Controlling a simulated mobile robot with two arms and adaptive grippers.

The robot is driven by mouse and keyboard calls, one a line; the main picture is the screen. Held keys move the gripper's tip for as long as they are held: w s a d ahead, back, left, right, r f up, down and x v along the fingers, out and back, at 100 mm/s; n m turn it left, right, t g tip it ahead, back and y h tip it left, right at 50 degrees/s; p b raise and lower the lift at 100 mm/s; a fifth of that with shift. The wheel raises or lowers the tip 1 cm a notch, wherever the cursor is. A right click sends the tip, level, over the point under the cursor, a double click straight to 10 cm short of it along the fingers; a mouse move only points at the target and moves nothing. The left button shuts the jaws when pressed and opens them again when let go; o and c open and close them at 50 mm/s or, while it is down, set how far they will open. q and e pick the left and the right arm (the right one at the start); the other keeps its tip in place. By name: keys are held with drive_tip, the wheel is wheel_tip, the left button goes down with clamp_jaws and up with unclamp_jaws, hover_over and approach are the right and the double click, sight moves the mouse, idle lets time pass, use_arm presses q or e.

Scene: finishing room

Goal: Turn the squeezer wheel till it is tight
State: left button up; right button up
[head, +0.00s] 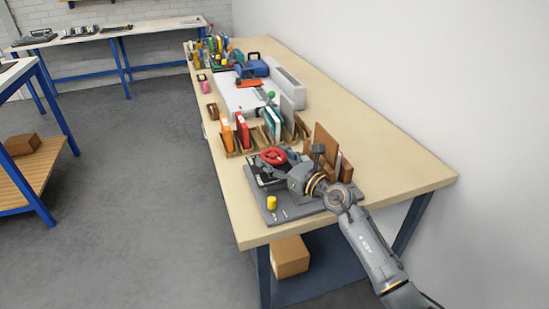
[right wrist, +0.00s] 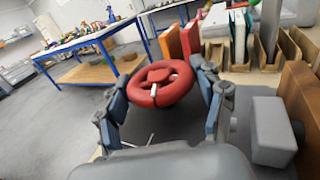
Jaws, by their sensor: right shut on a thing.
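The red squeezer wheel (head: 273,156) sits on top of a dark squeezer (head: 262,174) near the front of the long wooden bench. In the right wrist view the wheel (right wrist: 160,74) is a thick red ring with a hub and spokes. My right gripper (head: 281,167) reaches it from the lower right, with one finger on each side of the rim in the wrist view (right wrist: 164,92), and is shut on it. Much of the squeezer is hidden by the wheel and my gripper. My left gripper is not in view.
A grey mat (head: 300,210) lies under the squeezer, with a yellow cylinder (head: 271,203) at its front. Brown boards (head: 325,143) stand close right of the gripper. Upright folders (head: 242,130) stand behind. The bench's right side is clear, beside a white wall.

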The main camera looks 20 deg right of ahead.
idle(0.7)
drive_tip(key=o, duration=1.2)
drive_tip(key=v, duration=1.1)
drive_tip(key=shift+s+d, duration=0.2)
drive_tip(key=shift+s, duration=0.3)
